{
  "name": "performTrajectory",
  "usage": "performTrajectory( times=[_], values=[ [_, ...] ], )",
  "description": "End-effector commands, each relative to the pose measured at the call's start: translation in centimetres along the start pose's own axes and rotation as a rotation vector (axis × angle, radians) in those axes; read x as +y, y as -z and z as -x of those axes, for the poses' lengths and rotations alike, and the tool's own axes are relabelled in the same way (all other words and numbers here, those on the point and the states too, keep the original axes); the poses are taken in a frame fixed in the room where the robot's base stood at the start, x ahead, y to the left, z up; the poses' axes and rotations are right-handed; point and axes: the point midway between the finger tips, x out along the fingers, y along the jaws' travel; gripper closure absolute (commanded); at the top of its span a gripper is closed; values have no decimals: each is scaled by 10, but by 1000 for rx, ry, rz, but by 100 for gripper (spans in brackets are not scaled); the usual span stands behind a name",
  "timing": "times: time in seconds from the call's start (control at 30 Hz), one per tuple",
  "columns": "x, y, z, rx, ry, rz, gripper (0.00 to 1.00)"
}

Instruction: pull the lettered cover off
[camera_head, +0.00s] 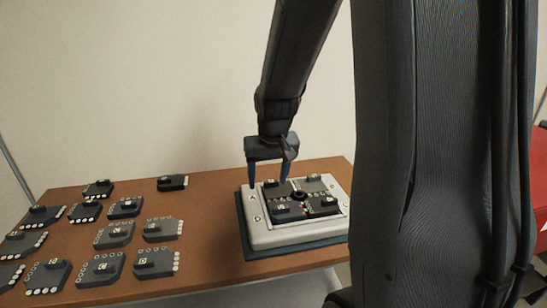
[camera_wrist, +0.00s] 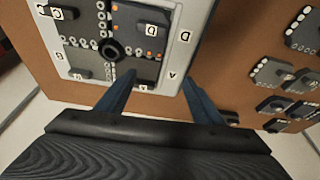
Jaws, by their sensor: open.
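A pale housing (camera_head: 257,230) with letters on its rim sits at the right of the table; its rim also shows in the wrist view (camera_wrist: 178,58). Several dark, lettered covers lie in it around a black round hub (camera_wrist: 111,50). One cover (camera_wrist: 140,22) bears a label that looks like D; another (camera_head: 288,211) is at the housing's near side. My gripper (camera_head: 268,184) is open and empty, fingers pointing down at the housing's far left edge. In the wrist view its fingertips (camera_wrist: 158,76) flank the rim beside the letter A. Whether they touch anything cannot be told.
Several loose dark lettered pieces, such as one (camera_head: 102,267), lie across the left of the wooden table (camera_head: 200,205). Bare wood separates them from the housing. A wall stands behind. My arm hides the table's right end.

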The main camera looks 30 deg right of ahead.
Motion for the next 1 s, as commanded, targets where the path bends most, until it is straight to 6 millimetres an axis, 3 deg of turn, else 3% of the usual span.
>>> performTrajectory(
  times=[0.1, 0.2, 0.7, 1.0],
  values=[
    [21, 30, 5, 49, -14, -35, 39],
    [28, 40, 3, 66, -19, -46, 39],
    [33, 45, -55, 67, -20, -51, 39],
    [33, 46, -72, 70, -20, -51, 39]
  ],
)
